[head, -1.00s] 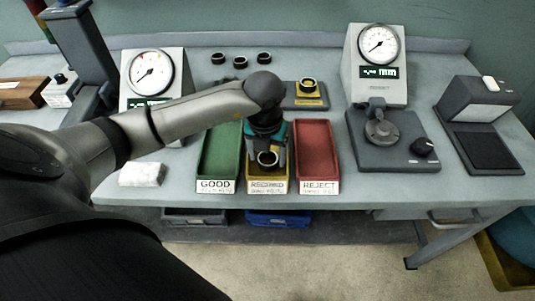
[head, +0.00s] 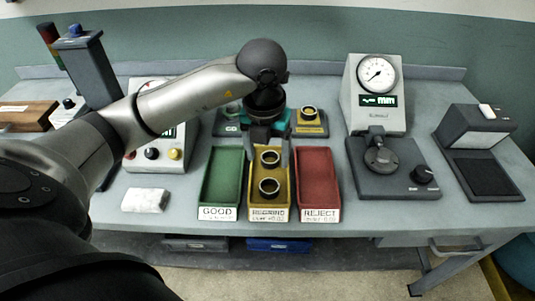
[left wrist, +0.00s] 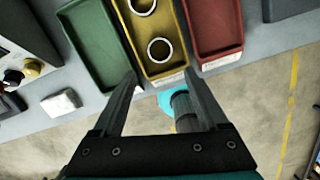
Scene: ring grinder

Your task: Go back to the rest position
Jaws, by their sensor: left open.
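My left gripper (head: 267,150) is open, above the far part of the yellow middle tray (head: 285,195), fingers pointing down. Two rings lie in this tray, a far ring (head: 270,157) and a near ring (head: 269,187). In the left wrist view the open fingers (left wrist: 160,88) have nothing between them. The near ring also shows there (left wrist: 159,50), beyond the fingertips and apart from them. My left arm reaches in from the left, over the bench. My right gripper is not in view.
The green GOOD tray (head: 222,175) and red REJECT tray (head: 318,178) flank the yellow one. A dial gauge (head: 378,90) and grey fixture (head: 390,168) stand right. A white block (head: 145,200) lies at the front left. My arm partly hides the left gauge box (head: 155,155).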

